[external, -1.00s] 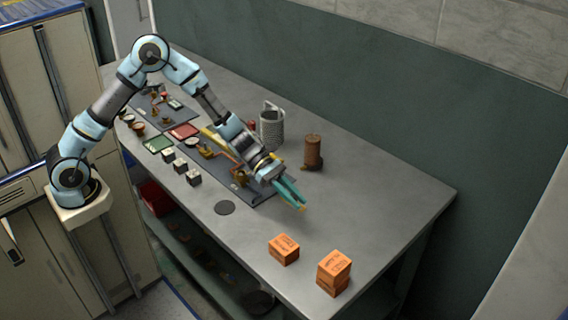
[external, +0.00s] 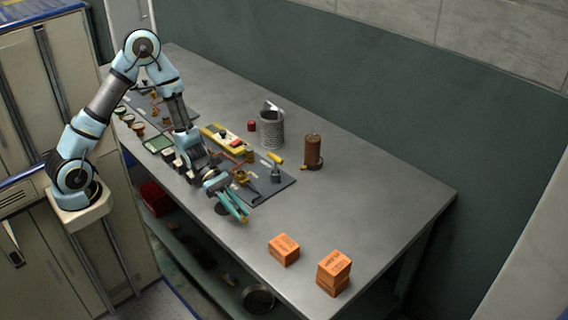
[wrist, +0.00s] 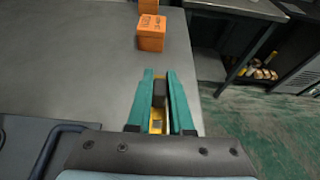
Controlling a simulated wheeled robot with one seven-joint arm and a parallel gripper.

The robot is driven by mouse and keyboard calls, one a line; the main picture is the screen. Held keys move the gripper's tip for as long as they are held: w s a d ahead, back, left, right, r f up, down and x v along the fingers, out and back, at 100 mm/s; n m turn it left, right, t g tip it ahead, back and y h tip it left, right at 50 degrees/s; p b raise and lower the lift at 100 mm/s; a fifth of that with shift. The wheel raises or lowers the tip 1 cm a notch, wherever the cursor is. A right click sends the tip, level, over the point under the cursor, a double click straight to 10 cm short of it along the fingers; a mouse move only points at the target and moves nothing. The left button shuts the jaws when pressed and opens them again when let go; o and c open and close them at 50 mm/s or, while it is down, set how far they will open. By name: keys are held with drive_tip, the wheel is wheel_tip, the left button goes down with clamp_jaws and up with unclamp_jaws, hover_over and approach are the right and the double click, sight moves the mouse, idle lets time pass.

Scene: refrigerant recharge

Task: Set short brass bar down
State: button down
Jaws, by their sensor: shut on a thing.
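My gripper (external: 240,212) has teal fingers and points down and to the right over the near side of the grey table. The short brass bar (external: 245,219) shows only as a small yellowish bit at the fingertips. In the wrist view, my gripper (wrist: 160,75) is shut on the bar, and a yellow part of it (wrist: 156,124) shows between the fingers. Most of the bar is hidden by the fingers. I cannot tell whether the bar touches the table.
Orange boxes (external: 284,250) stand at the table's near right end; they also show in the wrist view (wrist: 151,33). A dark mat (external: 275,187) with tools and fittings lies behind the gripper. A brown cylinder (external: 313,151) and a grey canister (external: 271,129) stand farther back.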

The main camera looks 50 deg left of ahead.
sight(240, 225)
drive_tip(key=shift+f, duration=2)
drive_tip(key=shift+f, duration=0.1)
drive_tip(key=c, duration=0.8)
unclamp_jaws()
